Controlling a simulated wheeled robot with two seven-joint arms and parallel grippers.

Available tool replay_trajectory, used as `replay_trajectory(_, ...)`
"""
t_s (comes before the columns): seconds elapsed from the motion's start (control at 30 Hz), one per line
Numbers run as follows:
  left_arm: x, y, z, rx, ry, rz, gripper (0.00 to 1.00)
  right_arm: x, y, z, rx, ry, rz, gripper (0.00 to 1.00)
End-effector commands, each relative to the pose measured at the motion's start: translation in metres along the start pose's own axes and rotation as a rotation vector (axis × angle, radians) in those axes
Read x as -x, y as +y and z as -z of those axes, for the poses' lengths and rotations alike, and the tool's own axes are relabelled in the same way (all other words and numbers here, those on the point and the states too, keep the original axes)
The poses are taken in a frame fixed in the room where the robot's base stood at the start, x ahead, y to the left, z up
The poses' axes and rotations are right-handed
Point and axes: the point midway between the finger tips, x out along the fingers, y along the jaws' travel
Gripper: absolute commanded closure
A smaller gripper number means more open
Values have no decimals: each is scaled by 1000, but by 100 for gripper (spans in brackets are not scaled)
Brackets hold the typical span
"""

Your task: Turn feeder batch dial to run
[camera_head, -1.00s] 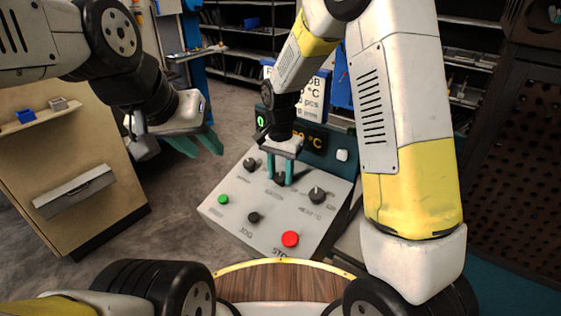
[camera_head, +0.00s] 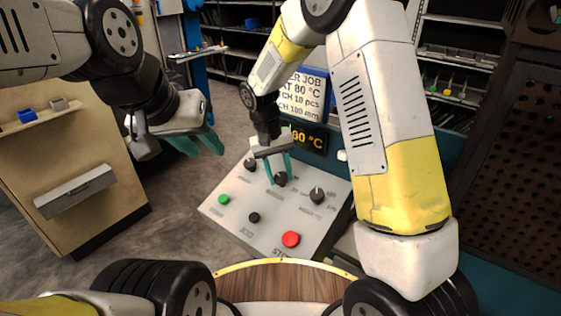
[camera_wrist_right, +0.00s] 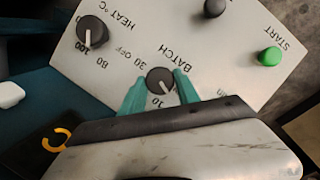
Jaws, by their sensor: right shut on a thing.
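The batch dial (camera_wrist_right: 158,79) is a round black knob with a white pointer line, below the printed word BATCH in the right wrist view. Its pointer slants down and slightly right, near the printed 10. In the head view the dial (camera_head: 281,179) sits in the upper middle of the pale sloped control panel (camera_head: 235,212). My right gripper (camera_head: 280,172) is shut on the dial, one teal finger on each side, also in the right wrist view (camera_wrist_right: 160,90). My left gripper (camera_head: 203,143) is open and empty, left of the panel and apart from it.
The panel also bears a heat dial (camera_wrist_right: 92,31), a green START button (camera_wrist_right: 269,57), a red button (camera_head: 291,239) and other black knobs. A display (camera_head: 307,139) reads 80 °C. A job sign (camera_head: 304,95) stands behind. A wooden cabinet (camera_head: 75,150) stands left.

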Motion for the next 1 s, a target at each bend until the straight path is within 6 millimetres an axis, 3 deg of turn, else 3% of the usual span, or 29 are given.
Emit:
replay_trajectory(0.43,0,0,0,0,0,0,64,0,-3,0,276,-13,-87,100)
replay_trajectory(1.0,0,0,0,0,0,0,64,0,-2,0,343,-17,-110,100)
